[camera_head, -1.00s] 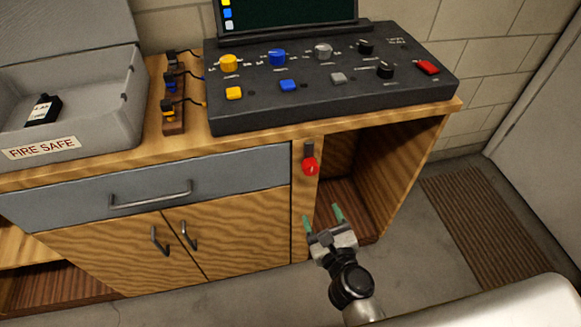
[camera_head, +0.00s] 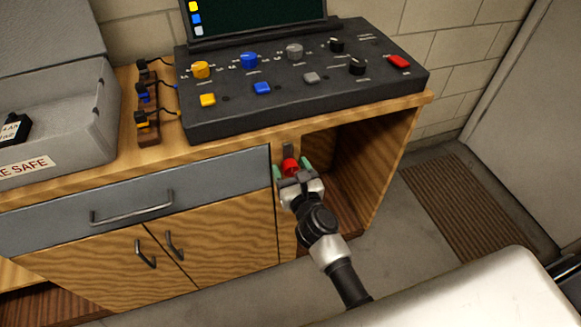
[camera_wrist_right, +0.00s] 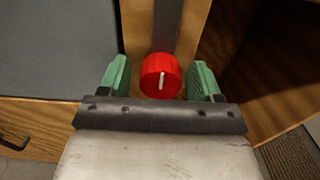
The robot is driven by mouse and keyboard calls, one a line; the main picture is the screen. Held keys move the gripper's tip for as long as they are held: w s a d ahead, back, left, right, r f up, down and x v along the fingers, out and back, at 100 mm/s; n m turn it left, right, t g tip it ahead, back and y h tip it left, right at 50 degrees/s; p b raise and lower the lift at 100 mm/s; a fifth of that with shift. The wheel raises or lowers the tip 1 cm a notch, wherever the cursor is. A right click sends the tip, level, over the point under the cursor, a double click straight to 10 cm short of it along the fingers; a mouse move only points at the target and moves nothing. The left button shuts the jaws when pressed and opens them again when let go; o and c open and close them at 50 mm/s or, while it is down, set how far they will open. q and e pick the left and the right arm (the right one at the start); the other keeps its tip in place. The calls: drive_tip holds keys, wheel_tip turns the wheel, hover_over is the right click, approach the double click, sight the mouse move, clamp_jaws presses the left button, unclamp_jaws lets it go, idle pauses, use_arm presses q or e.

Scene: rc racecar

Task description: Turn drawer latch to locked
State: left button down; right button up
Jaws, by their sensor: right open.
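The red latch knob (camera_head: 290,166) sits on the wooden post to the right of the grey drawer (camera_head: 140,200). In the right wrist view the knob (camera_wrist_right: 161,76) shows a white mark running nearly upright on its face. A dark grey strip (camera_wrist_right: 167,25) runs up from the knob. My right gripper (camera_head: 291,172) is open, with its green fingertips on either side of the knob. In the right wrist view a gap shows between the knob and each finger. My left gripper is not in view.
A black control panel (camera_head: 300,100) with coloured knobs and buttons stands on the counter above. The drawer's handle (camera_head: 132,208) is to the left. An open cabinet bay (camera_head: 350,170) lies right of the post. A grey fire safe box (camera_head: 60,120) is at the left.

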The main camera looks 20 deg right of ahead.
drive_tip(key=c, duration=0.9)
drive_tip(key=n+p, duration=0.1)
drive_tip(key=n, duration=0.3)
drive_tip(key=shift+n, duration=0.4)
drive_tip(key=n+p, duration=0.2)
drive_tip(key=n, duration=0.2)
drive_tip(key=shift+r+n, duration=0.1)
drive_tip(key=shift+n, duration=0.2)
drive_tip(key=n+p, duration=0.2)
drive_tip(key=n, duration=0.3)
drive_tip(key=shift+d, duration=0.1)
drive_tip(key=shift+n+p, duration=0.65)
drive_tip(key=shift+n, duration=1.05)
